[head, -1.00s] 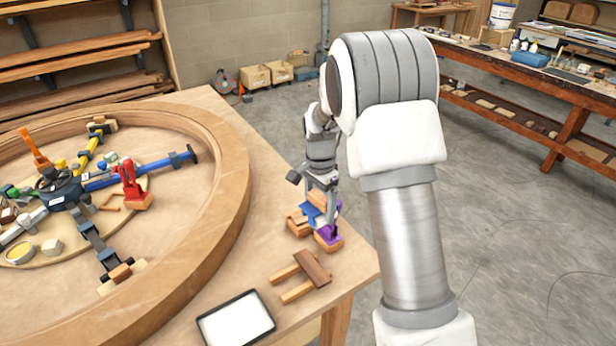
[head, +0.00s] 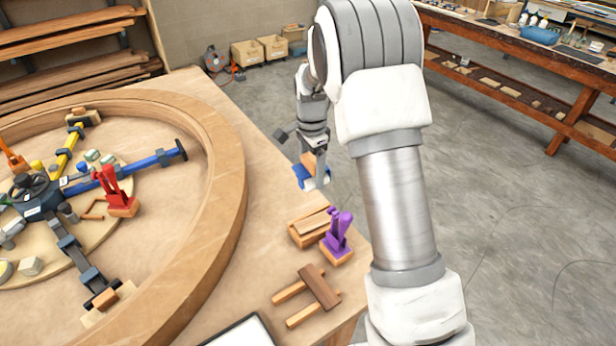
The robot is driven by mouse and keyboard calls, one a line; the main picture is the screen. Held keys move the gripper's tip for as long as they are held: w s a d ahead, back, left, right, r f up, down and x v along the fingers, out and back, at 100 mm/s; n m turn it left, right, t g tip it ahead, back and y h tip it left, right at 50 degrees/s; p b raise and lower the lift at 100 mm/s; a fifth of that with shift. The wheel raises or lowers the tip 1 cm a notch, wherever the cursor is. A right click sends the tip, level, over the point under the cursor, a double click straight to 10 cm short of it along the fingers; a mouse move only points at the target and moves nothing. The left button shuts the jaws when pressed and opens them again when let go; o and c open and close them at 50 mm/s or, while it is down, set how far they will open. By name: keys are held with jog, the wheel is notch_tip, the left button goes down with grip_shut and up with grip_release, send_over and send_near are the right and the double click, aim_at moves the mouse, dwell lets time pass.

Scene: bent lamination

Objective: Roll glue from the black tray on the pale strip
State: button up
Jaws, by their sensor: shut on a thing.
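My gripper (head: 315,170) hangs over the right edge of the round-frame table. It is shut on a small blue-and-wood tool (head: 302,179), probably the glue roller, held up clear of the table. The fingers hide part of it. The black tray (head: 265,325) lies at the bottom edge of the head view, mostly cut off; its black rim surrounds a white surface. A small wooden block or box with a pale top (head: 312,221) sits below my gripper. I cannot tell whether this top is the pale strip.
A purple clamp (head: 339,238) on a wooden base stands beside the wooden box. A wooden stand with two rails and a crossbar (head: 318,289) lies nearer the tray. A large curved wooden ring (head: 222,220) fills the left, with a red clamp (head: 112,186) inside it.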

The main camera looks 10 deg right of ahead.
jog(key=shift+w+f+b, duration=0.15)
jog(key=shift+f+b, duration=3)
jog(key=shift+f, duration=3.35)
jog(key=shift+r, duration=0.15)
